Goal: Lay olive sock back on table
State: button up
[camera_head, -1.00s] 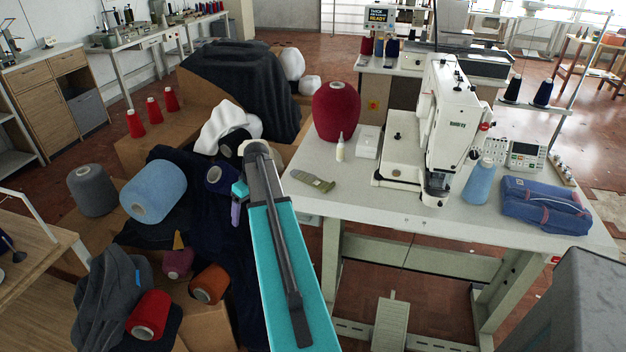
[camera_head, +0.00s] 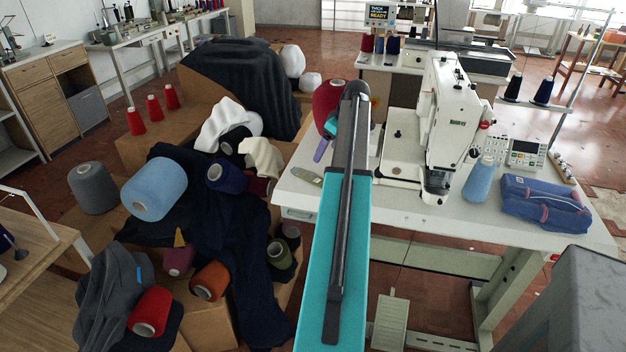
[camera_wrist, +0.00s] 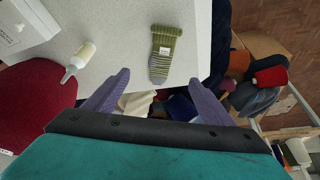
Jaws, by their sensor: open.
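The olive sock (camera_head: 306,175) lies flat on the white table (camera_head: 300,198), near its left end. My arm hides part of it in the head view. The wrist view shows the sock (camera_wrist: 163,55) whole, with green ribbing, a pale label and a grey end near the table edge. My gripper (camera_wrist: 160,80) is open and empty, its two purple fingers apart. In the wrist view, the sock appears just beyond and between the fingertips. In the head view, one purple finger of the gripper (camera_head: 321,150) shows above the table's left part.
A red yarn cone (camera_head: 328,98), a small bottle (camera_wrist: 78,61) and a white box (camera_wrist: 25,22) stand near the sock. The white sewing machine (camera_head: 440,130), blue cone (camera_head: 479,180) and folded blue fabric (camera_head: 545,203) are farther right. Boxes with fabric and cones lie left of the table.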

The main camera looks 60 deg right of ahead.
dwell(0.4)
jog(key=p, duration=0.2)
send_near(312, 177)
jog(key=shift+x, duration=0.75)
jog(key=shift+s+d+f, duration=0.1)
jog(key=shift+p+x, duration=0.55)
jog(key=shift+x, duration=2.05)
jog(key=c, duration=1.2)
jog(key=shift+c, duration=0.2)
